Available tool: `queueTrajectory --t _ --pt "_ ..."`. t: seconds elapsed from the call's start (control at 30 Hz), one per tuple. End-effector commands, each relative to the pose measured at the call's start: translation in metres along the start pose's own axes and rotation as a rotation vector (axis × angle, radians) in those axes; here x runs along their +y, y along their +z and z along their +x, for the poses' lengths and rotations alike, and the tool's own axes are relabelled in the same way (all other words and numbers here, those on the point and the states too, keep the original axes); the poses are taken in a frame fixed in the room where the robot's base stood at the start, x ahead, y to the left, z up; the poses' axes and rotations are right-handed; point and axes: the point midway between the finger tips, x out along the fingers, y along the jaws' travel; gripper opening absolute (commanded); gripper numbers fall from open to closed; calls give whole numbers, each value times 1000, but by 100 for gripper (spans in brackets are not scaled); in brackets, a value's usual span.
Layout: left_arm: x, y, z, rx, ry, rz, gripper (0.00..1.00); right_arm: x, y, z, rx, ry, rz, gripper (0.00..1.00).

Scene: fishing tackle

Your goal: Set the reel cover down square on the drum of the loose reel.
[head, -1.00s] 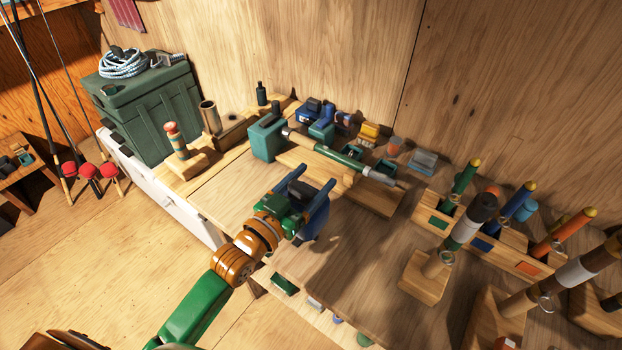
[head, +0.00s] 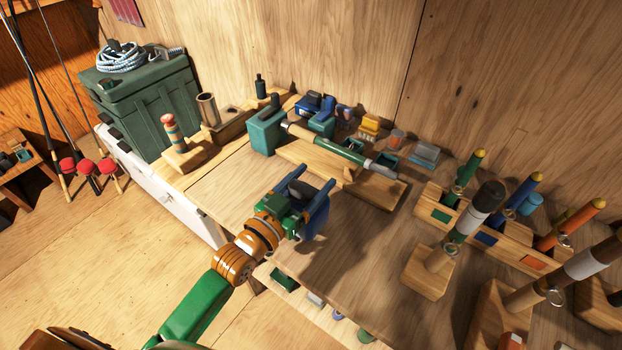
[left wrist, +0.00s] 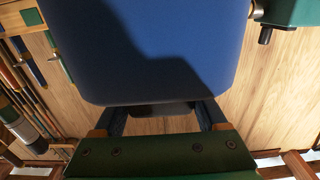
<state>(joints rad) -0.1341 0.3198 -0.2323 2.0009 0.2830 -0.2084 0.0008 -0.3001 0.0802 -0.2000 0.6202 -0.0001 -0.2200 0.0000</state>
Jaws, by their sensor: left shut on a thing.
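My left gripper (head: 312,182) is shut on the reel cover (head: 316,224), a dark blue piece, and holds it over the front part of the bench. In the left wrist view the cover (left wrist: 165,50) fills the upper middle as a broad blue panel with rounded corners, partly in shadow. In the head view the gripper hides much of it. A blue reel (head: 307,104) and a teal reel-like piece (head: 321,123) are at the back of the bench, apart from the gripper. I cannot tell which piece is the loose reel, and its drum does not show clearly. My right gripper is not in view.
A rod with a green grip (head: 338,153) lies across a wooden stand behind my gripper, beside a teal block (head: 266,136). Wooden blocks with upright rod handles (head: 468,222) crowd the right. Bare bench (head: 350,235) lies right of the gripper.

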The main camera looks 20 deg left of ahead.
Motion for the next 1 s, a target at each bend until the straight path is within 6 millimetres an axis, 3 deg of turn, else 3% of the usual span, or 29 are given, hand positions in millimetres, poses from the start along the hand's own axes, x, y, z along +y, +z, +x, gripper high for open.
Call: queueTrajectory --t 1.0 --pt "0 27 0 0 0 0 20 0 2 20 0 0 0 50"
